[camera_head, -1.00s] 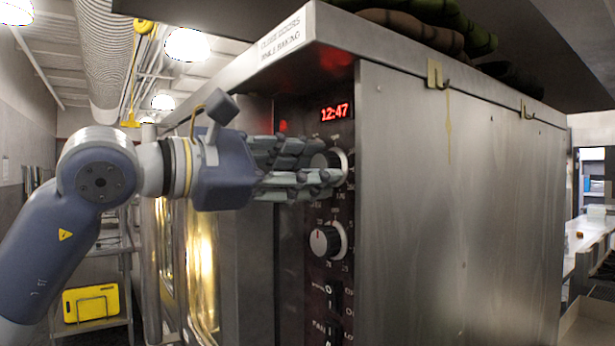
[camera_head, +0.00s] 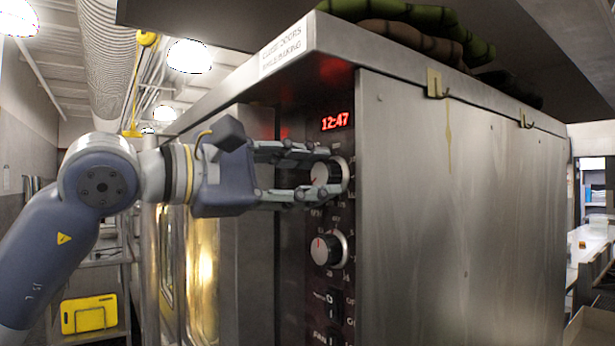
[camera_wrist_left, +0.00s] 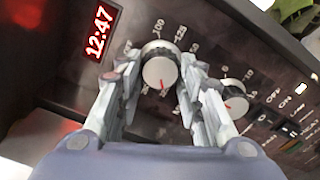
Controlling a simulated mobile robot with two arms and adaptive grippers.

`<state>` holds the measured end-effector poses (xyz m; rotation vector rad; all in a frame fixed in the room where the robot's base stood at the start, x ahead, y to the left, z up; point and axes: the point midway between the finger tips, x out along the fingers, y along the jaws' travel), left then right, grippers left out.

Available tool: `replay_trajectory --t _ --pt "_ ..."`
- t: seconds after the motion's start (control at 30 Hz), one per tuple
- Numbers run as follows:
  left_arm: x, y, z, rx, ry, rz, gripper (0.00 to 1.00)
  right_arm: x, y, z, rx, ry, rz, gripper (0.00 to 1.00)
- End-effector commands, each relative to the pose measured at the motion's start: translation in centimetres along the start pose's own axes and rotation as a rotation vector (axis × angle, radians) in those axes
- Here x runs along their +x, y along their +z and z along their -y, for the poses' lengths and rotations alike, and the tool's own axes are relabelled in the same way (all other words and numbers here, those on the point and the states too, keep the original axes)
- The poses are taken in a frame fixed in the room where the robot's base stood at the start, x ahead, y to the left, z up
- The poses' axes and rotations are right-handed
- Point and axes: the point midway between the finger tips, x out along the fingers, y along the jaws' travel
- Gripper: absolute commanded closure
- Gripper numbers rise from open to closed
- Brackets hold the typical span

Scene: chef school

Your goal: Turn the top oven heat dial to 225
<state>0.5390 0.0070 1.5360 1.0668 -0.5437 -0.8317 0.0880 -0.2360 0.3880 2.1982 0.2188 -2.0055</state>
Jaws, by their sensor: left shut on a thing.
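The top oven dial (camera_head: 332,172), a round metal-rimmed knob, sits on the dark control panel (camera_head: 316,218) below the red clock display. It also shows in the left wrist view (camera_wrist_left: 158,73), with the numbers 100 and 125 beside it and a red mark on the lower part of its face. My left gripper (camera_head: 322,174) is shut on this dial, with one finger above and one below it in the head view. Part of the dial's rim and scale is hidden by the fingers. My right gripper is not in view.
A second dial (camera_head: 328,249) sits just under the top one, with switches (camera_head: 334,301) below. The clock display (camera_head: 335,121) reads 12:47. The oven's steel side (camera_head: 450,210) fills the right. A yellow board (camera_head: 89,314) rests on a rack at lower left.

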Motion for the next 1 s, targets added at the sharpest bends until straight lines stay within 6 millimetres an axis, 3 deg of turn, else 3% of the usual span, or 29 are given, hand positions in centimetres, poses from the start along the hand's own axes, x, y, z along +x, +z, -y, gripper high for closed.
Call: replay_trajectory --t 0.13,0.17,0.23,0.67,1.0 --pt "0.0 0.1 -0.1 0.000 0.002 0.002 0.89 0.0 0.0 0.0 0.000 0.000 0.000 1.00" --pt "0.0 0.1 -0.1 0.000 0.002 0.002 0.58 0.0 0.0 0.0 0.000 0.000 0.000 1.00" --pt "0.0 0.1 -0.1 -0.001 0.002 0.001 0.45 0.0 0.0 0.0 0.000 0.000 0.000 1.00" --pt "-0.7 -0.1 -0.1 -0.001 0.002 -0.001 0.45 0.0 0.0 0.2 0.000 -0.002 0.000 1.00" --pt "-7.3 -0.1 -0.1 -0.001 0.003 -0.002 0.45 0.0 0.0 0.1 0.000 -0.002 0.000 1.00"
